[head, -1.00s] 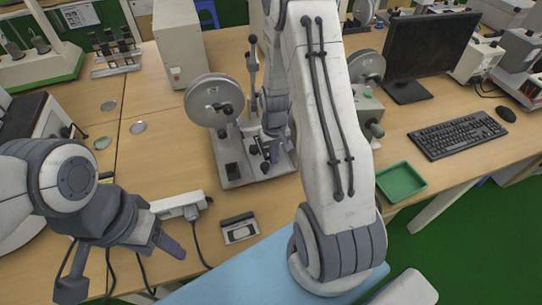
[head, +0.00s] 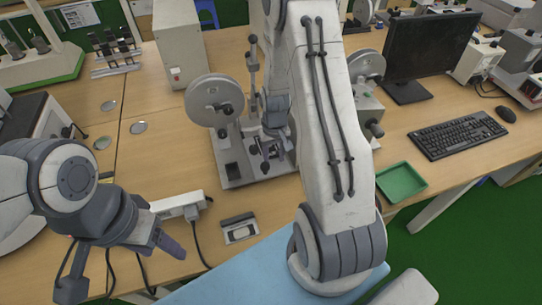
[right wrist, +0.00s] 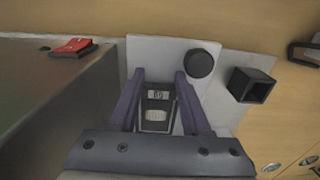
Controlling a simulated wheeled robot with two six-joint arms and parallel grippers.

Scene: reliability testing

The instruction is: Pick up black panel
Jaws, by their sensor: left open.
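My right gripper (head: 268,158) is low over the grey base of the test machine (head: 232,172), partly hidden by my own arm. In the right wrist view, its two purple fingers (right wrist: 159,82) stand either side of a small dark panel (right wrist: 157,98) with a pale label and a light window. I cannot tell whether the fingers touch it. Another small black and white piece (head: 240,229) lies flat on the table at the front. I cannot tell which is the black panel. My left gripper (head: 166,243) is open and empty, left of that piece.
A white power strip (head: 176,205) with a cable lies near my left gripper. A green tray (head: 401,182), keyboard (head: 459,134) and monitor (head: 431,45) are on the right. In the right wrist view, a round black knob (right wrist: 199,63) and square black socket (right wrist: 250,85) stand near the fingers.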

